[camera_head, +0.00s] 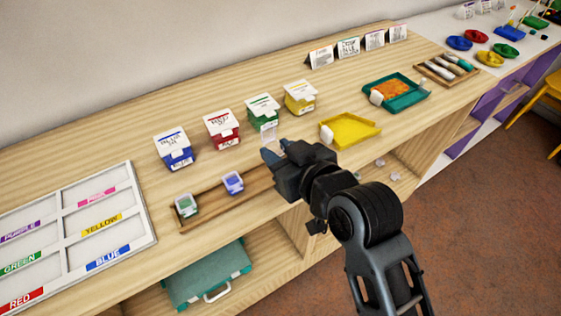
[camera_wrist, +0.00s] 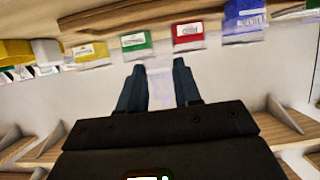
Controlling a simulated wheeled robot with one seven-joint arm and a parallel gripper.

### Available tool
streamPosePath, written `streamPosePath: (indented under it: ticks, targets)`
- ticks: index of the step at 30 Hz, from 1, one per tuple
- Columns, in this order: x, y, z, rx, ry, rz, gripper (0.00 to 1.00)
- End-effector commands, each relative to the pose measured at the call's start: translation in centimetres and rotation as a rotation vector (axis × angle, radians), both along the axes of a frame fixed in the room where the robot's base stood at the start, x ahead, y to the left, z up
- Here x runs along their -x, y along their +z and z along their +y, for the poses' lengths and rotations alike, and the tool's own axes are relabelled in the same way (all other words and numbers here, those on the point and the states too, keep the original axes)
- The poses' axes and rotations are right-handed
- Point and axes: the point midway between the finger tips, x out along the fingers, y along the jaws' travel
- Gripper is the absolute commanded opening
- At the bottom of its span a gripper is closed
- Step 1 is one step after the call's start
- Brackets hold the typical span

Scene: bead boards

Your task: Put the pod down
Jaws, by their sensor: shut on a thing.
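My gripper (camera_head: 275,151) is above the front part of the wooden counter, near the right end of a narrow wooden tray (camera_head: 216,211). It is shut on a small clear pod (camera_head: 268,132), which shows as a pale translucent shape at the fingertips. In the wrist view my gripper (camera_wrist: 158,88) has the faint pod (camera_wrist: 159,72) between its two dark fingers. The pod's contents cannot be told. Two other small pods stand in the tray: a green one (camera_head: 186,206) and a blue one (camera_head: 232,183). The tray's right end is hidden behind my gripper.
Blue (camera_head: 175,150), red (camera_head: 222,130), green (camera_head: 263,112) and yellow (camera_head: 300,98) boxes stand behind the tray. A yellow tray (camera_head: 354,136) and a teal tray (camera_head: 409,99) lie right. A labelled white sorting board (camera_head: 146,205) lies left. Bare counter lies between.

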Motion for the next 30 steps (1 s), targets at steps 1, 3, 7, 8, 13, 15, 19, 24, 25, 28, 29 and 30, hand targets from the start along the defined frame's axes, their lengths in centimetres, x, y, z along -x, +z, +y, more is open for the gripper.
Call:
streamPosePath:
  ticks: [1,3,7,8,13,15,19,24,25,28,29,30]
  targets:
    - [0.0,-0.7,0.0,0.001,0.0,0.004,0.0]
    - [0.1,-1.8,-0.1,0.001,-0.001,0.005,0.0]
    - [0.0,-3.3,-0.1,0.001,0.0,0.004,0.0]
    - [0.0,-3.5,-0.1,0.001,-0.001,0.003,0.0]
    - [0.0,-3.6,-0.1,0.0,-0.001,0.0,0.0]
    - [0.0,-3.6,-0.1,0.0,-0.001,0.0,0.0]
    - [0.0,-3.9,-0.1,0.0,-0.001,0.001,0.0]
    - [0.0,-3.9,-0.1,0.0,-0.001,0.001,0.44]
    - [0.0,-3.9,-0.1,0.0,-0.001,0.001,0.46]
    - [0.0,-3.9,-0.1,0.0,-0.001,0.001,0.56]
    - [0.0,-3.9,-0.1,0.0,-0.001,0.001,0.59]
    - [0.0,-3.9,-0.1,0.0,-0.001,0.001,0.59]
